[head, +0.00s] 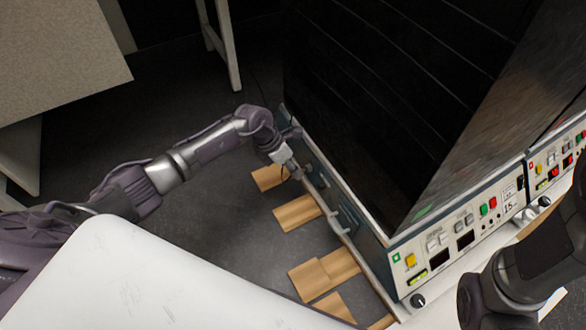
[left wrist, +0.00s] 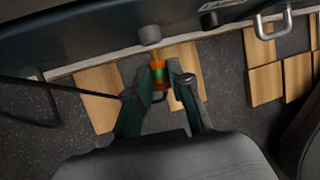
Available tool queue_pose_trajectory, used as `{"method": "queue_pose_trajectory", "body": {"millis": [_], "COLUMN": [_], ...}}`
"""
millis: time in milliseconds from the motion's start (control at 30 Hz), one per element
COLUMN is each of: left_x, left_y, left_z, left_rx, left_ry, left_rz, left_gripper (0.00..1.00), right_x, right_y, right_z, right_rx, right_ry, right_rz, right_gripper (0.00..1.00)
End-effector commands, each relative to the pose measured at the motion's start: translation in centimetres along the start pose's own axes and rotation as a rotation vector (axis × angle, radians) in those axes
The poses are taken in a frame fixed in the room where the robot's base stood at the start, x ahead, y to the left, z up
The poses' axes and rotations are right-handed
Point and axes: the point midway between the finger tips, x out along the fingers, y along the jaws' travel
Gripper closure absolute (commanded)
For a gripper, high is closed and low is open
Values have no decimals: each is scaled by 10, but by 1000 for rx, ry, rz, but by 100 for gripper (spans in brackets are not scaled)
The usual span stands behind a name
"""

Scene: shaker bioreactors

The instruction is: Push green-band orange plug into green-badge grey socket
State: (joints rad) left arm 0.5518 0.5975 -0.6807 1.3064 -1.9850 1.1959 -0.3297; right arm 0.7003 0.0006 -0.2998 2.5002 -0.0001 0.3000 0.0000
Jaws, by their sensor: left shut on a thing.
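My left gripper (head: 292,168) reaches down to the side of the bioreactor cabinet in the head view. In the left wrist view its fingers (left wrist: 158,78) are shut on the orange plug (left wrist: 158,64), which has a green band (left wrist: 158,73). The plug's tip points up at the cabinet wall. A round grey socket (left wrist: 149,35) sticks out of the wall just above and slightly left of the tip. Plug and socket look close, but I cannot tell whether they touch. No green badge shows beside this socket. My right arm shows at lower right in the head view; its gripper does not.
The bioreactor cabinet (head: 345,212) has front panels with buttons (head: 411,259) at right. Wooden blocks (head: 297,213) lie on the dark floor along its side. A metal handle (left wrist: 272,27) sticks out right of the socket. A thin dark cable (left wrist: 60,88) crosses at left.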

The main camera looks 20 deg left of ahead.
Motion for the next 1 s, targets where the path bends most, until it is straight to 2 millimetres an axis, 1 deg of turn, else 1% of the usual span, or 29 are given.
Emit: {"method": "queue_pose_trajectory", "body": {"millis": [567,1000], "left_x": [3,3], "left_y": [0,0], "left_z": [9,9], "left_rx": [1,0], "left_ry": [-1,0], "left_rz": [0,0], "left_gripper": [100,100], "right_x": [-3,-3], "right_y": [0,-1], "right_z": [-1,-1], "right_rx": [0,0], "right_ry": [-1,-1], "right_rz": [0,0], "right_gripper": [100,100]}}
